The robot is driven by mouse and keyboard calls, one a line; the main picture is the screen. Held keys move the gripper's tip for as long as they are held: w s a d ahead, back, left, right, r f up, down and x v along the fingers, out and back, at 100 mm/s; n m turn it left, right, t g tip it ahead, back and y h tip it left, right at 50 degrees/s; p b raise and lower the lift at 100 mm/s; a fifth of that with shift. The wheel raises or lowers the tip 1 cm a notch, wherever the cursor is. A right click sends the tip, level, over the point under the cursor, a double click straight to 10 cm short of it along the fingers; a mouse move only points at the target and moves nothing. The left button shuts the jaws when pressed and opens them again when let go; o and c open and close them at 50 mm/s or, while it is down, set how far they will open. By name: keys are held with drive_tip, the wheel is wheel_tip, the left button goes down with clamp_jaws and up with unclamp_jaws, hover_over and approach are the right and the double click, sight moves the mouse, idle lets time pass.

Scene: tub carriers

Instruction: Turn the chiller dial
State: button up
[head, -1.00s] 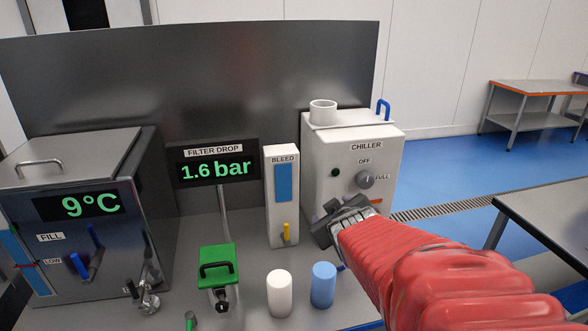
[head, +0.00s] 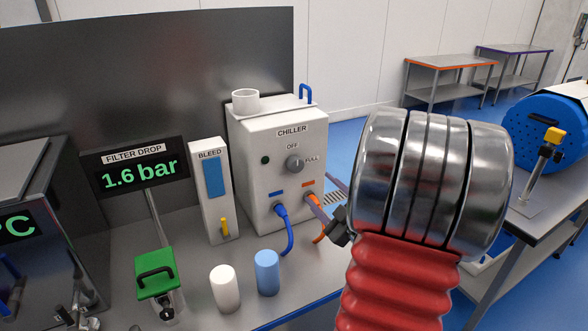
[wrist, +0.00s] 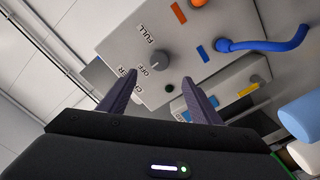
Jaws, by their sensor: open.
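The chiller (head: 246,185) is a white box at the centre of the bench in the head view. Its grey round dial (head: 294,163) sits on the front face, with OFF above it and FULL to its right. The dial also shows between my fingers in the tilted wrist view (wrist: 159,59), beyond their tips. My gripper (head: 317,187) is open and empty, in front of the chiller's right side and apart from the dial. In the wrist view its two dark fingers (wrist: 158,85) are spread wide. My arm hides part of the bench on the right. I cannot read the dial's pointer clearly.
A blue hose (head: 287,232) and an orange hose (head: 314,205) leave the chiller below the dial. The bleed unit (head: 212,195) is to the left. Blue floor is open behind right.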

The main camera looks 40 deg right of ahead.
sight(297, 167)
idle(0.4)
drive_tip(key=x, duration=1.3)
drive_tip(key=shift+w+d, duration=0.1)
drive_tip(key=shift+w, duration=0.25)
drive_tip(key=shift+f, duration=0.1)
drive_tip(key=c, duration=1)
